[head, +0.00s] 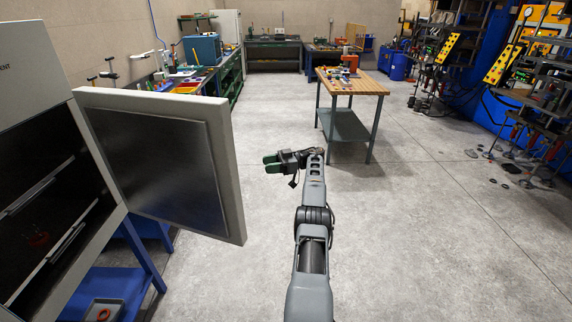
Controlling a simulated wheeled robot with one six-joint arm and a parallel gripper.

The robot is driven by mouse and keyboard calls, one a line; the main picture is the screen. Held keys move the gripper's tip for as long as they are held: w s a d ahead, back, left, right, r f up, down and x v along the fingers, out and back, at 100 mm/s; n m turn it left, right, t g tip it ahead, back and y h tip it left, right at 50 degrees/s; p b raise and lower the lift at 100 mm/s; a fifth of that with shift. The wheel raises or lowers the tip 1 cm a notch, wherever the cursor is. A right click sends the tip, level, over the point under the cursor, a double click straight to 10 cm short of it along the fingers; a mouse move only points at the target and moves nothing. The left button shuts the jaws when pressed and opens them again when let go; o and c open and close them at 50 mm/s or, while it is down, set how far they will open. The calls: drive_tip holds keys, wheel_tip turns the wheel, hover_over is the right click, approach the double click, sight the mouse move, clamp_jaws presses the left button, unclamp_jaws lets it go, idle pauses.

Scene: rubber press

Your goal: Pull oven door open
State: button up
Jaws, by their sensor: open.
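The oven door (160,160) is at the left of the head view, swung wide open from the oven body (28,62). Its dark metal inner panel faces me and its pale rim shows along the edge. The oven's dark inside with shelf rails is exposed. Any handle on the door's outer face is hidden. My gripper (268,164), with green fingertips, is open and empty to the right of the door's free edge, apart from it in the picture. My arm reaches up from the bottom of the view.
A blue stand (118,285) holds the oven. A wooden-topped table (352,82) stands ahead, right of my gripper. Workbenches line the back wall. Racks and a blue machine (490,105) crowd the right side. The grey floor (430,240) between is mostly clear.

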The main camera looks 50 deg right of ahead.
drive_tip(key=shift+r, duration=0.1)
idle(0.3)
